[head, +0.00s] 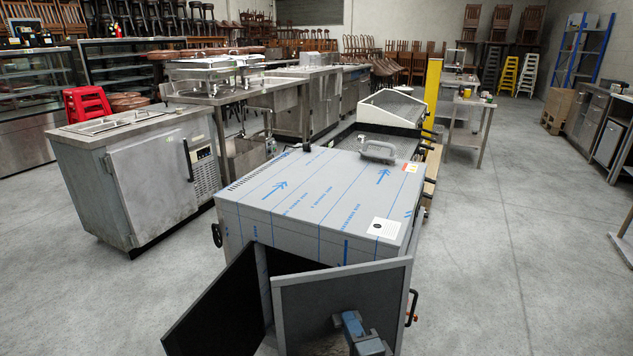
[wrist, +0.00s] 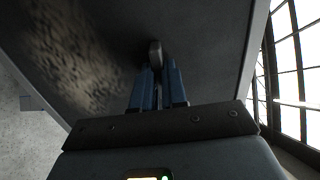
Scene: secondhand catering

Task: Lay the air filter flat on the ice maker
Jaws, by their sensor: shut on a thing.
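A framed flat panel with a dark grey face (head: 335,300), which looks like the air filter, stands tilted, nearly upright, at the front of a boxy cabinet. My gripper (head: 350,318) is against its near face, low in the head view. In the wrist view the blue fingers (wrist: 156,75) are shut on a small rounded grip on the panel's dark face (wrist: 200,35). The cabinet, which looks like the ice maker, has a flat top (head: 310,190) covered in film with blue lines and arrows. A small white label lies near its front right corner. The panel hides part of its front.
A dark panel (head: 215,305) sticks out from the cabinet front at left, like an open door. A grey handled piece (head: 377,150) sits at the cabinet's back edge. A steel cabinet (head: 150,185) stands at left. Bare floor (head: 510,240) lies to the right.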

